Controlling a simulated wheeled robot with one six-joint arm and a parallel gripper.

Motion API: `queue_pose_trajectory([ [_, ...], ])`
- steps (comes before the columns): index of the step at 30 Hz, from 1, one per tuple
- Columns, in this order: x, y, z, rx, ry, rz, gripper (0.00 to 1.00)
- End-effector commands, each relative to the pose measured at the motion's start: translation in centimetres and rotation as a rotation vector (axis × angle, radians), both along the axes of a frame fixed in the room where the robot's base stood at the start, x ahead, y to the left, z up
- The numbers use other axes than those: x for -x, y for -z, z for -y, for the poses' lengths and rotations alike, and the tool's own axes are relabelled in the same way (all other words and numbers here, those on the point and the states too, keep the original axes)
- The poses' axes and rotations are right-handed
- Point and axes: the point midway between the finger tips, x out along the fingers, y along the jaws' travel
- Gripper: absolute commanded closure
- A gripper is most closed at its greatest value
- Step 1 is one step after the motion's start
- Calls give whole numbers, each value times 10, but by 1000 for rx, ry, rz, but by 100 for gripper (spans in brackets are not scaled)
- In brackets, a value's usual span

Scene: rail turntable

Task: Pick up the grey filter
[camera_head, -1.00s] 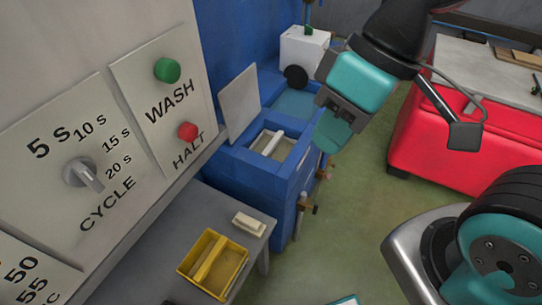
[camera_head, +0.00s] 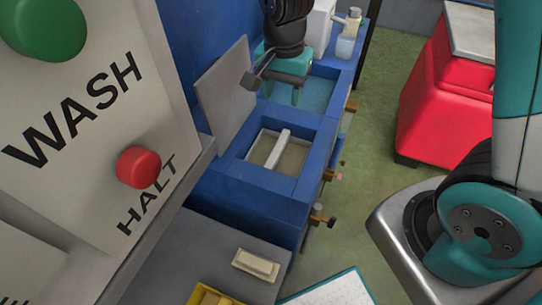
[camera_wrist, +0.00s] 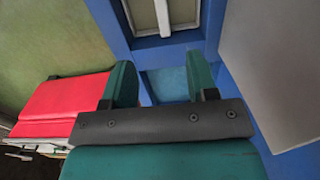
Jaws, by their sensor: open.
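I cannot make out a grey filter for certain in either view. My gripper (camera_head: 284,94) is open and empty, with its teal fingers pointing down over the rear, blue-floored basin (camera_head: 319,94) of the blue tank. In the wrist view the two fingers of my gripper (camera_wrist: 163,82) stand apart, with blue surface between them. The front basin (camera_head: 299,157) holds murky grey-brown content and has a pale bar (camera_head: 278,149) across it. It also shows at the top of the wrist view, with the pale bar (camera_wrist: 163,16). My arm hides part of the rear basin.
A grey upright panel (camera_head: 228,92) stands left of the basins. A pale block (camera_head: 256,264) lies on the grey table (camera_head: 205,255), near a yellow tray (camera_head: 207,297). Valves (camera_head: 320,215) jut from the tank's right side. A red cabinet (camera_head: 435,100) stands right, beyond open green floor.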

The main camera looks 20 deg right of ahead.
Motion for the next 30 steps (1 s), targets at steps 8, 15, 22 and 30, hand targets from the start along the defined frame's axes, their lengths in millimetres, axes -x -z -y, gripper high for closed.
queue_pose_trajectory([
  [8,0,50,8,7,28,-9,47],
  [15,0,102,10,6,31,-6,47],
  [22,0,123,9,4,30,-1,47],
  [30,7,157,1,5,25,-5,47],
])
